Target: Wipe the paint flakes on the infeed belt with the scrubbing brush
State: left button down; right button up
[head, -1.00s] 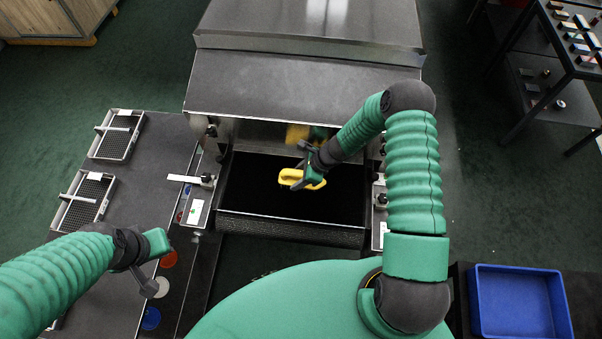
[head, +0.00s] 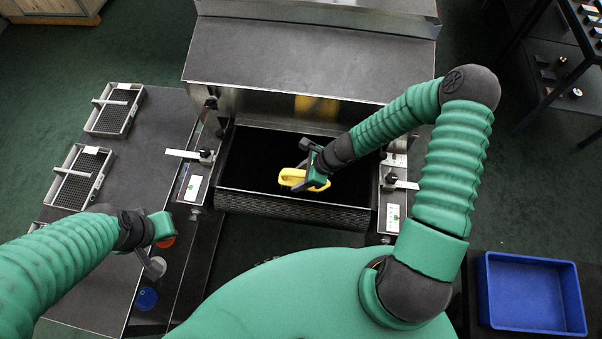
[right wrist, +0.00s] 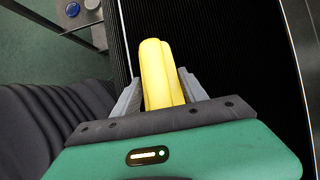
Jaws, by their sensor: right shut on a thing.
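My right gripper (head: 312,172) is shut on the yellow scrubbing brush (head: 293,178) over the black infeed belt (head: 255,160). In the right wrist view the yellow brush (right wrist: 160,75) sits between the two grey fingers. Its bristles are hidden, and I cannot tell whether it touches the belt. No paint flakes can be made out on the dark belt. My left gripper (head: 158,248) hangs over the edge of the side table at the left, with its fingers apart and nothing between them.
The metal dryer hood (head: 300,60) stands just behind the belt. Adjusters on metal brackets (head: 195,185) flank the belt. Mesh trays (head: 83,178) lie on the left table. A blue bin (head: 530,290) sits at the lower right, and a dark shelf rack (head: 560,75) stands at the upper right.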

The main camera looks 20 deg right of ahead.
aim_at(295, 174)
jog(key=shift+s+a+f+b, duration=0.15)
jog(key=shift+s+b, duration=0.2)
jog(key=shift+s, duration=0.05)
pick_arm(q)
jog(key=shift+d+f, duration=0.1)
jog(key=shift+f, duration=0.5)
